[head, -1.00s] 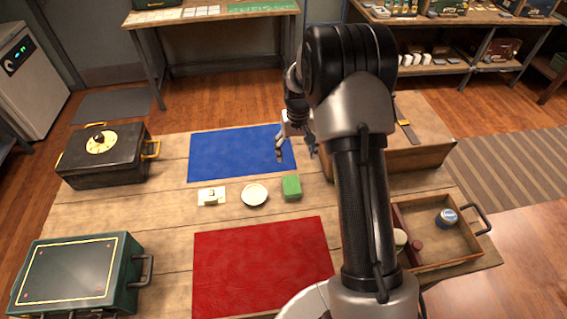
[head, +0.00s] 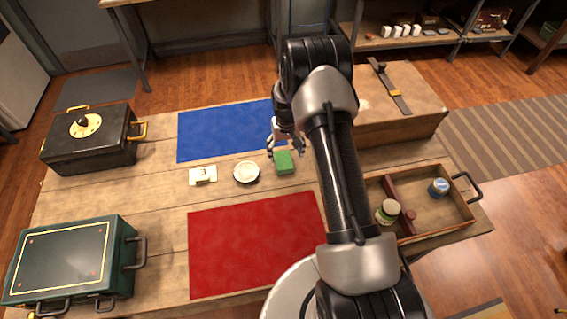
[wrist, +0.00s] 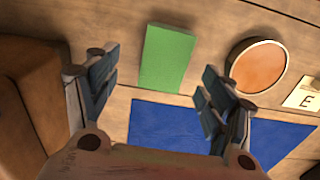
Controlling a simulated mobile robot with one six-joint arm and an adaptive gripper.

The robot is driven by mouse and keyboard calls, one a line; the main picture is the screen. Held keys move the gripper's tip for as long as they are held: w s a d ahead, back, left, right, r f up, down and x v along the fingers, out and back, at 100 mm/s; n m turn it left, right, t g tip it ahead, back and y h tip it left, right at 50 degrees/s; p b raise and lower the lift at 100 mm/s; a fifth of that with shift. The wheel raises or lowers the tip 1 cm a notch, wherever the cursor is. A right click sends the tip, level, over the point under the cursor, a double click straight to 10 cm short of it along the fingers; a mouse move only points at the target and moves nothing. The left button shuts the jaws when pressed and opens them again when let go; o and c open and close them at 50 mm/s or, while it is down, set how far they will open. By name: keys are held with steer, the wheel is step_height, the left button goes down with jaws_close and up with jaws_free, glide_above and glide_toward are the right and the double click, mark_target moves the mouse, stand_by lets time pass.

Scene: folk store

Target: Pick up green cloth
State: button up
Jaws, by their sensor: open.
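The green cloth (head: 284,163) is a small folded block lying on the wooden table, between the blue mat and the red mat. In the wrist view the green cloth (wrist: 168,58) lies ahead of the fingertips, between their lines. My gripper (head: 286,146) is just behind the cloth in the head view, near the right edge of the blue mat. Its fingers are spread and nothing is between them, as the wrist view (wrist: 155,85) shows. The arm hides part of the table to the right.
The blue mat (head: 220,132) and red mat (head: 255,245) lie flat. A wooden box (head: 400,105) and an open drawer (head: 440,215) are at the right.

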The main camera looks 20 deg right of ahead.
mark_target(284, 160)
steer(key=f, duration=0.3)
steer(key=f+b, duration=0.1)
steer(key=f, duration=0.1)
steer(key=shift+w+a, duration=0.25)
steer(key=shift+a, duration=0.05)
steer(key=c, duration=1.1)
steer(key=shift+r, duration=0.15)
step_height(284, 160, up, 20)
steer(key=p, duration=0.3)
